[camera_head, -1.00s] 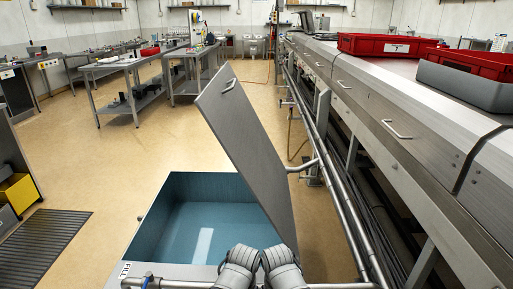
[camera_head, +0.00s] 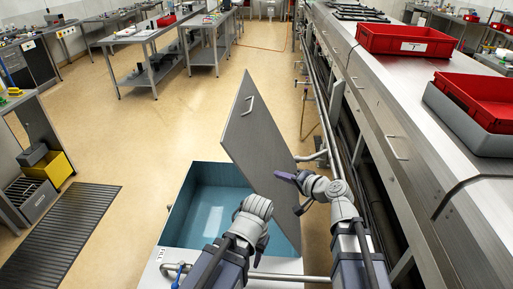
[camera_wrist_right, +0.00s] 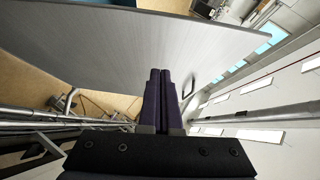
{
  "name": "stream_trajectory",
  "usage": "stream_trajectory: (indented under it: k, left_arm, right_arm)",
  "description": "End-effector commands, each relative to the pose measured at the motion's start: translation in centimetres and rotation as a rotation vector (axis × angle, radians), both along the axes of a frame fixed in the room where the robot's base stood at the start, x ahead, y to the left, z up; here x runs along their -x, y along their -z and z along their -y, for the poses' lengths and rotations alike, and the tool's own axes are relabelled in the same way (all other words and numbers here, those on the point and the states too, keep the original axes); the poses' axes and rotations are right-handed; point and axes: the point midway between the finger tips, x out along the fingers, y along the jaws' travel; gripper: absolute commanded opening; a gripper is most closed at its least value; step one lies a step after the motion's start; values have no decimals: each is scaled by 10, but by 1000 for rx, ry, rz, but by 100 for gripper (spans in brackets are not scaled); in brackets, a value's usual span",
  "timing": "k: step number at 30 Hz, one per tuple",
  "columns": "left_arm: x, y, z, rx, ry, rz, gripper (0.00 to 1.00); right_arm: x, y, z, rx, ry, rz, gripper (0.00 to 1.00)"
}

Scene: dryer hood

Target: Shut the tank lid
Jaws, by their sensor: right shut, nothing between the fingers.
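The tank lid (camera_head: 257,145) is a flat grey panel with a small bar handle (camera_head: 251,105) near its top. It stands steeply tilted, open, along the right side of the blue-lined tank (camera_head: 205,205). Its grey face also fills the upper part of the right wrist view (camera_wrist_right: 140,40). My right gripper (camera_head: 279,175) is shut and empty, its dark purple fingers pointing at the lid near its right edge. The fingers also show in the right wrist view (camera_wrist_right: 154,78); I cannot tell whether they touch the lid. My left wrist is over the tank's near right part; its fingers are hidden.
A long steel machine (camera_head: 385,125) with pipes along its side runs close on the right. Red crates (camera_head: 405,42) sit on it. A dark floor grate (camera_head: 60,230) lies at the left. The floor beyond the tank is open.

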Motion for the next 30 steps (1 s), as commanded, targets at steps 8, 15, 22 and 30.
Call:
stream_trajectory:
  k: [8, 15, 22, 30]
  left_arm:
    - [0, -14, 0, 0, 0, 0, 45]
    - [0, -5, 0, 0, 0, 0, 45]
    - [0, 11, 0, 0, -1, 0, 45]
    - [0, 28, 0, 0, -1, 0, 45]
  right_arm:
    - [-12, -26, 12, -64, 56, 21, 0]
    - [-27, -17, -1, -62, 53, 21, 0]
    - [-61, -1, -31, -62, 51, 20, 0]
    - [-82, 16, -65, -62, 51, 20, 0]
